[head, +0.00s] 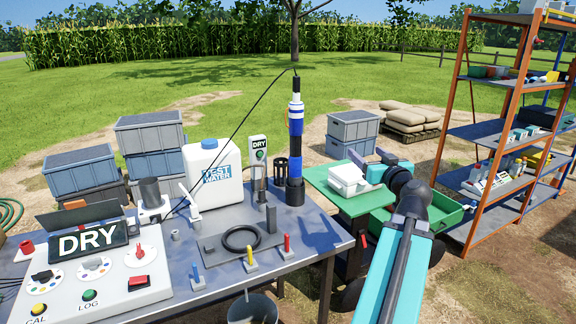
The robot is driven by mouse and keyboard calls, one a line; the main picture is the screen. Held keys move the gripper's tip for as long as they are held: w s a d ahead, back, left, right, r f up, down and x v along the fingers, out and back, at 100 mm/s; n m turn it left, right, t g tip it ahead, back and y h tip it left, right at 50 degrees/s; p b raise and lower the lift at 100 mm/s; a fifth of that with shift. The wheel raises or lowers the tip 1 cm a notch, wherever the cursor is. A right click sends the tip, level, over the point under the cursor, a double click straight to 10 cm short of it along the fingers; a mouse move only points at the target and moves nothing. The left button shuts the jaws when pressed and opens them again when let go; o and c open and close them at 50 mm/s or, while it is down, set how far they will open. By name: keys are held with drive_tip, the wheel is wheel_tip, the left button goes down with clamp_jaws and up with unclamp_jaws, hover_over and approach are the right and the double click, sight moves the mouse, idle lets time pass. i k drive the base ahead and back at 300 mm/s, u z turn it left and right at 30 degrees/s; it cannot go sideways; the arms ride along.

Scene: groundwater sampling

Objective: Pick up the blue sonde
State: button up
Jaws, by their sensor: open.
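The blue sonde (296,140) is a tall slim cylinder with blue, white and black bands. It stands upright in a dark holder at the back right of the grey table (330,232), with a thin black cable running from its top down to the left. My gripper (364,164) is open, to the right of the sonde and apart from it, in front of the green cart in the picture. Its fingers are small in view, and I cannot see anything held between them.
A white test water jug (212,172), a DRY meter (258,158) and a dark mesh cup (280,172) stand left of the sonde. A control panel (92,262) fills the table's left. White containers (350,180) sit on the green cart (322,178); an orange-framed shelf (456,112) stands right.

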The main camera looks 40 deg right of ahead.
sight(296, 110)
drive_tip(key=i, duration=0.9)
drive_tip(key=u, duration=0.05)
